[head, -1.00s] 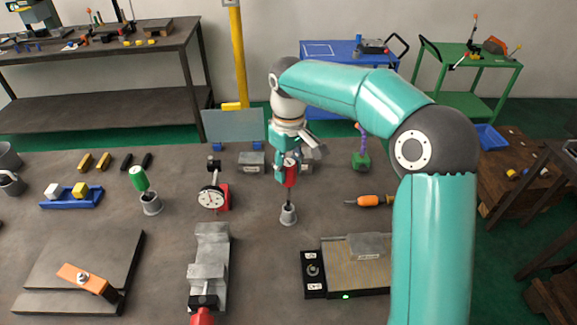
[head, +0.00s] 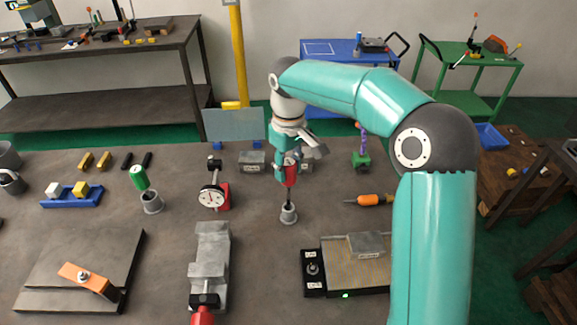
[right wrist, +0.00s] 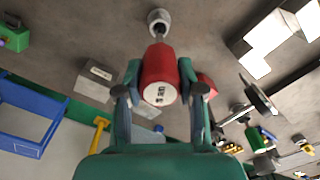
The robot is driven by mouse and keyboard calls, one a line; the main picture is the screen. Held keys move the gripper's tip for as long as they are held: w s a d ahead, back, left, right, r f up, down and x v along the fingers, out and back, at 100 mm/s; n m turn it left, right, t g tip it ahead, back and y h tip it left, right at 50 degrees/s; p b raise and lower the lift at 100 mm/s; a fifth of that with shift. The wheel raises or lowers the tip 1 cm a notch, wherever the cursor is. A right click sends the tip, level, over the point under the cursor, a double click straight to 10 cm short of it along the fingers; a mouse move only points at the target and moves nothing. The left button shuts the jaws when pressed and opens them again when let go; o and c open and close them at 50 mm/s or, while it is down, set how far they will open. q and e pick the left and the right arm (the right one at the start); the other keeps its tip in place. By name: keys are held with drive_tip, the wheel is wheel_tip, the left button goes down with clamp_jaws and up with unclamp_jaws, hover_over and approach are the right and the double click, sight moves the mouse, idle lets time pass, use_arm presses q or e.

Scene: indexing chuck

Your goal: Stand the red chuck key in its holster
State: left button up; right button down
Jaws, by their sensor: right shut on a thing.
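The red chuck key (head: 290,176) is upright in my right gripper (head: 288,165), with its dark shank pointing down at a small grey cup-shaped holster (head: 288,214). In the right wrist view the red handle (right wrist: 159,72) is between the two fingers of my right gripper (right wrist: 160,95), which are shut on it. The shank tip overlaps the mouth of the holster (right wrist: 158,20) in both views. How deep it sits inside I cannot tell. My left gripper is not in view.
A green-handled tool (head: 139,178) stands in a similar grey cup to the left. A dial gauge (head: 212,197) stands nearer, left of the holster. A grey vise (head: 209,265) lies in front. An orange-handled tool (head: 370,200) lies right.

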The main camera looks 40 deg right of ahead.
sight(288, 184)
idle(0.3)
drive_tip(key=shift+f+b, duration=1.95)
drive_tip(key=shift+f, duration=1)
drive_tip(key=c, duration=0.6)
unclamp_jaws()
drive_tip(key=shift+r, duration=0.1)
drive_tip(key=shift+c, duration=0.2)
wheel_tip(288, 184, up, 12)
drive_tip(key=shift+d+f, duration=0.1)
